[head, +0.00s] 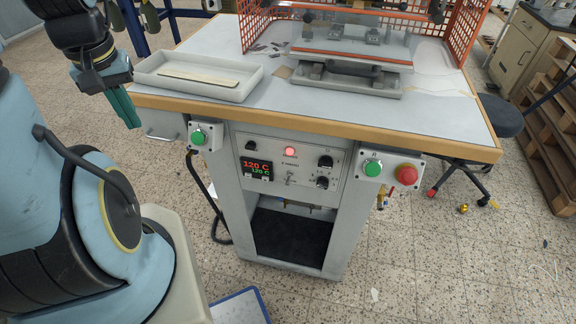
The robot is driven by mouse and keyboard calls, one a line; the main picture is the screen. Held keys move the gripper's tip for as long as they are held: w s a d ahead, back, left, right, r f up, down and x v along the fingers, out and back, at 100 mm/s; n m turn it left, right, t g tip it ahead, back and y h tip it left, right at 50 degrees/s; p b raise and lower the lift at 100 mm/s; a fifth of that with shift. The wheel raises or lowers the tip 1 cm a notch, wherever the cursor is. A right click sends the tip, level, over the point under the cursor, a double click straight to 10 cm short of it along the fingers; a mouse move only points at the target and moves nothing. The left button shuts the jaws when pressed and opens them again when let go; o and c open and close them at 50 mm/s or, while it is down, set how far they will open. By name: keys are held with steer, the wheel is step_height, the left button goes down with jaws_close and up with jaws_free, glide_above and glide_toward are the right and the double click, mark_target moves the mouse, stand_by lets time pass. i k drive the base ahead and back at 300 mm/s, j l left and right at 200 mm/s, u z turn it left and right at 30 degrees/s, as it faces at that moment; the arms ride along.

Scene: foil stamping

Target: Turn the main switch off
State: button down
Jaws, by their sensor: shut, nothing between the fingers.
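The control panel (270,183) is set in the front of the grey machine, below the tabletop. A small metal toggle switch (289,179) sits at the panel's middle, under a lit red lamp (290,151). The lettering beside it is too small to read, and its lever position is hard to tell. The display (257,169) at the panel's left glows and reads 120 C in red and green. My gripper (131,122), with green fingers, is shut and empty. It points down, left of the table's front left corner, well apart from the panel.
Black knobs (325,161) sit right of the switch. Green buttons (198,138) and a red mushroom button (406,174) flank the panel. The wooden table edge (330,129) juts out above it. A grey tray (199,88) stands on the tabletop near my gripper. The floor in front is mostly clear.

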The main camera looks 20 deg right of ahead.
mark_target(326, 161)
steer(key=k+j, duration=0.15)
steer(key=j, duration=0.2)
steer(key=k+j, duration=0.15)
steer(key=j, duration=0.25)
steer(key=k+j, duration=0.2)
steer(key=j, duration=0.15)
